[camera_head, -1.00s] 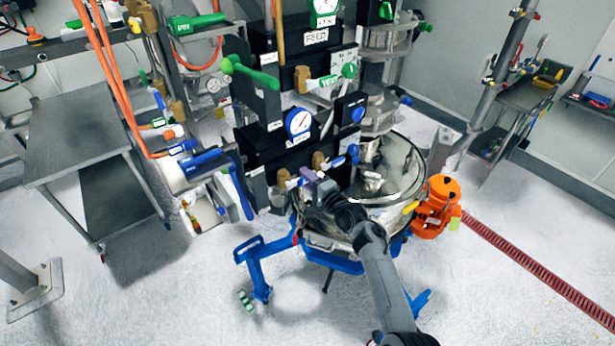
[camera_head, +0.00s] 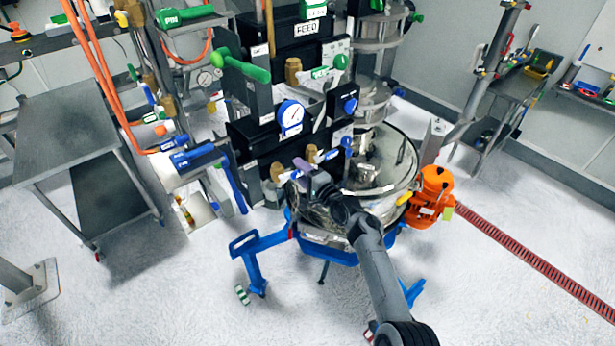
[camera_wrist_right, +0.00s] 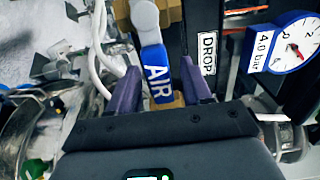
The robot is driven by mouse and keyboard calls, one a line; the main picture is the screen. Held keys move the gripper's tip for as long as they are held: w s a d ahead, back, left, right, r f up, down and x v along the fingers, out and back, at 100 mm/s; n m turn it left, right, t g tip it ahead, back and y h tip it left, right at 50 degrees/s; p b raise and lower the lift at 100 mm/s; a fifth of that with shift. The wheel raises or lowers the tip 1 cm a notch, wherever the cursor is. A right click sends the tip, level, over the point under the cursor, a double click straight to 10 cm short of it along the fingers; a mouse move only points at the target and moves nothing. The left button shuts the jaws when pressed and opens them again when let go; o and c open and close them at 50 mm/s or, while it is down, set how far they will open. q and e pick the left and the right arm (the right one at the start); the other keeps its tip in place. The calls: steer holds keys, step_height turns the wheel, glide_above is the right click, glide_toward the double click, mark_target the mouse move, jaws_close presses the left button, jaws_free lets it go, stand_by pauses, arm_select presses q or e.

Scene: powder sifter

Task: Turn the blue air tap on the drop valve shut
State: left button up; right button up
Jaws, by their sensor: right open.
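The blue air tap (camera_wrist_right: 155,66) with white AIR lettering shows in the right wrist view. It hangs below a brass valve body (camera_wrist_right: 167,12), beside a black panel with a DROP label (camera_wrist_right: 207,53). My right gripper (camera_wrist_right: 161,75) is open, with one purple finger on each side of the tap lever. I cannot tell whether either finger touches it. In the head view my right gripper (camera_head: 301,172) is at the lower front of the valve stack, next to the brass valve (camera_head: 277,172), and hides most of the tap. My left gripper is not in view.
A blue-rimmed gauge (camera_wrist_right: 292,42) sits right of the DROP label. A second brass valve (camera_head: 312,154) is close to the right gripper. The steel sifter bowl (camera_head: 395,165) and an orange unit (camera_head: 433,195) stand to the right. Pale hoses (camera_wrist_right: 98,50) run left of the tap.

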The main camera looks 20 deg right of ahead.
steer(key=v, duration=1)
steer(key=shift+s, duration=0.35)
steer(key=shift+d, duration=0.15)
steer(key=shift+f, duration=0.1)
